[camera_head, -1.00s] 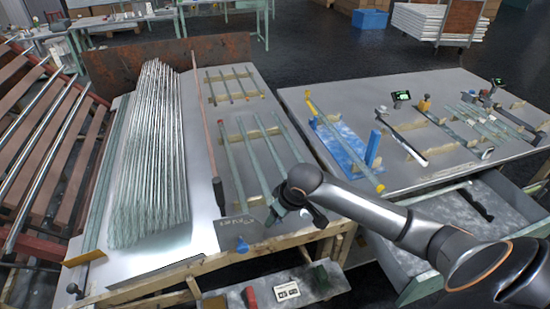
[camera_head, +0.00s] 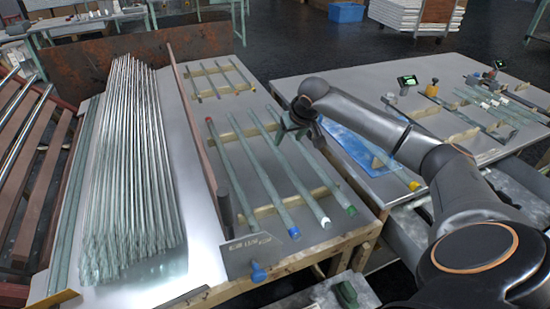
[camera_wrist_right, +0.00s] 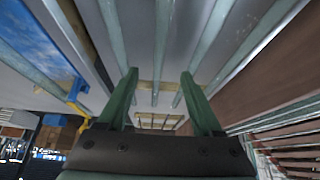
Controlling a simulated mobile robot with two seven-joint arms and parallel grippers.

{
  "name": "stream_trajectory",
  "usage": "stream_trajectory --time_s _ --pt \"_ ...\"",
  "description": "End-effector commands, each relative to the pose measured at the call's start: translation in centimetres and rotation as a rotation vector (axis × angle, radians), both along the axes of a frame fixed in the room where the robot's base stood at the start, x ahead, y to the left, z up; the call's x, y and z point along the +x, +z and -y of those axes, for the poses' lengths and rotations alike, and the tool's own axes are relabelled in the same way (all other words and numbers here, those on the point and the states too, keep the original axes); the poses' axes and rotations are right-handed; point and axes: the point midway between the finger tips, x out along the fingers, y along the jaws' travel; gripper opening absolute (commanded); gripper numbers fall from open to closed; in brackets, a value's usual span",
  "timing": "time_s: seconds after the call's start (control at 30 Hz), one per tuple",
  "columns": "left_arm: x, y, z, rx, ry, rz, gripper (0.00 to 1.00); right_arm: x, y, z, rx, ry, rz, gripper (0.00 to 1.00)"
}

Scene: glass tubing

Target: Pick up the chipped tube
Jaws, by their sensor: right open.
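Several pale green glass tubes lie side by side across wooden rests on the near table. One has a red far end (camera_head: 226,165); others have near ends coloured blue (camera_head: 273,185), white (camera_head: 293,173) and green (camera_head: 318,170). I cannot tell which is chipped. My right gripper (camera_head: 287,129) is over the far part of the right-hand tubes. In the right wrist view its green fingers (camera_wrist_right: 159,78) are apart and empty, with a tube (camera_wrist_right: 161,40) running between them in the picture. The gap to that tube is unclear. My left gripper is not in view.
A large bundle of long tubes (camera_head: 125,160) lies left of a brown divider (camera_head: 196,130). Short tubes (camera_head: 218,77) lie farther back. A rusty plate (camera_head: 130,60) stands behind. The right table holds a blue mat (camera_head: 348,150) and more racked pieces (camera_head: 490,105).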

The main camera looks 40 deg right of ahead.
Motion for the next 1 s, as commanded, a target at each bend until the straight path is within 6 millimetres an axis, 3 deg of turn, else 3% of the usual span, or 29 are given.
stream_trajectory --time_s 0.3,1.0 --pt "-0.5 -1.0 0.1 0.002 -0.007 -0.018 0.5 2.6 -4.7 0.7 0.001 0.0 -0.003 0.67" --pt "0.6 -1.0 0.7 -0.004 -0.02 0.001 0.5 5.8 -9.6 1.9 0.0 0.002 -0.002 0.67"
